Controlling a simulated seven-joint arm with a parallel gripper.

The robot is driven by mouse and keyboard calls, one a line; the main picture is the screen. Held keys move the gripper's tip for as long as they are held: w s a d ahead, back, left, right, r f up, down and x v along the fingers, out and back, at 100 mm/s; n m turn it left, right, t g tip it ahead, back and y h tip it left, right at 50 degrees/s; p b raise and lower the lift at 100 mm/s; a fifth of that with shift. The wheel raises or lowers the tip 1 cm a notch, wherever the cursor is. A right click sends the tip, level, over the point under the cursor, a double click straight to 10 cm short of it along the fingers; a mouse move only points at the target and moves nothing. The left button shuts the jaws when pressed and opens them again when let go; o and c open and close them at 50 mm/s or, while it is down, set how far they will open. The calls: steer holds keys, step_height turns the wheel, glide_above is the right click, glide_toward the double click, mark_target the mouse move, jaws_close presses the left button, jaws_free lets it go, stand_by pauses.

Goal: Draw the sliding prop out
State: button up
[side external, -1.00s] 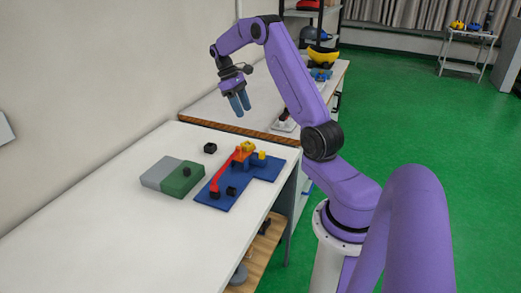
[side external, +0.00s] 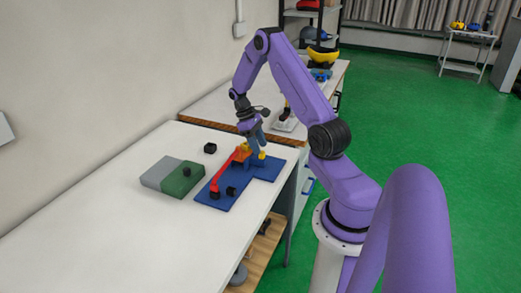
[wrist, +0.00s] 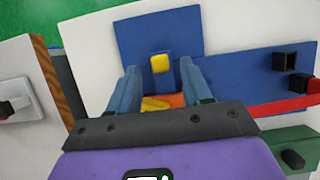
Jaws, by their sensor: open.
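A blue base plate (side external: 268,168) lies on the white table, with an orange block (side external: 238,156) and a long red bar (side external: 224,173) on it. A yellow knob (side external: 262,155), probably the sliding prop's handle, sits right of the orange block. In the wrist view the yellow knob (wrist: 160,63) tops a blue strip running toward the orange block (wrist: 175,100). My gripper (side external: 258,145) is open and empty, just above the knob. In the wrist view my fingers (wrist: 160,72) stand either side of the knob's line. Contact cannot be told. Another yellow piece (wrist: 153,104) is partly hidden by my gripper.
Black open boxes (wrist: 285,61) stand on the plate near the red bar. The front left table is clear.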

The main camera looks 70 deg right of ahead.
mark_target(273, 168)
steer(key=shift+x, duration=1.25)
jaws_close()
steer(key=shift+s, duration=2.75)
jaws_free()
steer(key=shift+w+r, duration=0.15)
